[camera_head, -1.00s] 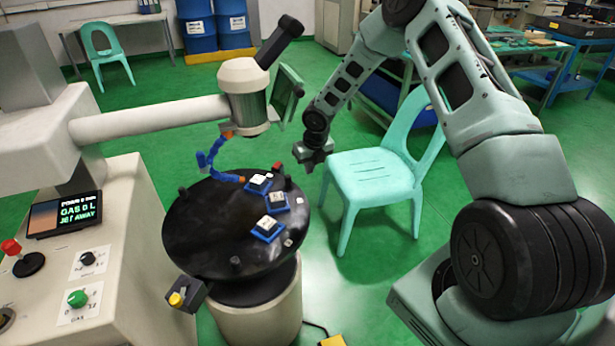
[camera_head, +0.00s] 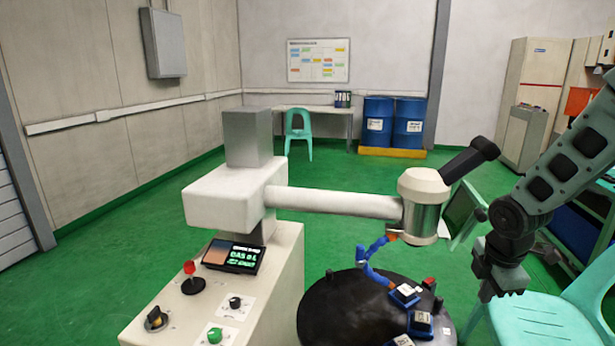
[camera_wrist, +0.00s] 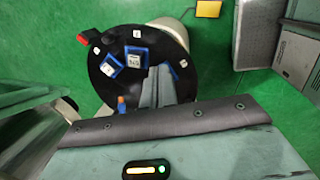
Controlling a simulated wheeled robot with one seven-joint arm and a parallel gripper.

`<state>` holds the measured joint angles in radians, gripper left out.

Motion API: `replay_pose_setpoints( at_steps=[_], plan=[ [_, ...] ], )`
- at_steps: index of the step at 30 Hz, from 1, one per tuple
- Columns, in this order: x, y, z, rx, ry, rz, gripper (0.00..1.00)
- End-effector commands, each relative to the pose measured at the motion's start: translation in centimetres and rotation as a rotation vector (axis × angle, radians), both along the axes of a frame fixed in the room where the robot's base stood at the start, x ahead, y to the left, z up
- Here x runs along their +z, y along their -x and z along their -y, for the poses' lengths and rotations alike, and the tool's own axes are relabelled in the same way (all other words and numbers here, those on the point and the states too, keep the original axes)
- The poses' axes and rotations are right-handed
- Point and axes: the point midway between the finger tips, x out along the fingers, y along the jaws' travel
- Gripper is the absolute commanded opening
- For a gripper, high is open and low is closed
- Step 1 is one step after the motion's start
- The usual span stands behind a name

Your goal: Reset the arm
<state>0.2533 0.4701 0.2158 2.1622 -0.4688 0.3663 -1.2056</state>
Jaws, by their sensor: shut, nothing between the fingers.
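My gripper (camera_head: 503,283) hangs from my arm at the right of the head view, beside the round black table (camera_head: 335,310) and clear of it. In the wrist view its grey fingers (camera_wrist: 158,86) are shut together with nothing between them. They cover part of the black table (camera_wrist: 98,72) below. On the table are small blue holders with pale blocks: one (camera_head: 405,294) by the orange nozzle, another (camera_head: 420,323) nearer, and a third cut off at the bottom edge of the head view.
The machine's white horizontal arm (camera_head: 335,201) and grey head (camera_head: 424,205) stand over the table, left of my gripper. A control console (camera_head: 265,300) stands at left. A turquoise chair (camera_head: 540,325) is close at right. Open green floor lies behind.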

Motion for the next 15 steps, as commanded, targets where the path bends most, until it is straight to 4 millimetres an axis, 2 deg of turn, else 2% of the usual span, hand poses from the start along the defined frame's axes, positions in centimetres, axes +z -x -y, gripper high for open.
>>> replay_pose_setpoints(
  at_steps=[1, 6, 15],
  plan=[
    [1.3, 1.5, -0.6, -0.148, -0.025, 0.017, 0.00],
    [4.3, 6.3, -2.3, -0.677, -0.143, 0.065, 0.00],
    [6.8, 12.4, -4.1, -1.349, -0.331, 0.101, 0.00]
  ],
)
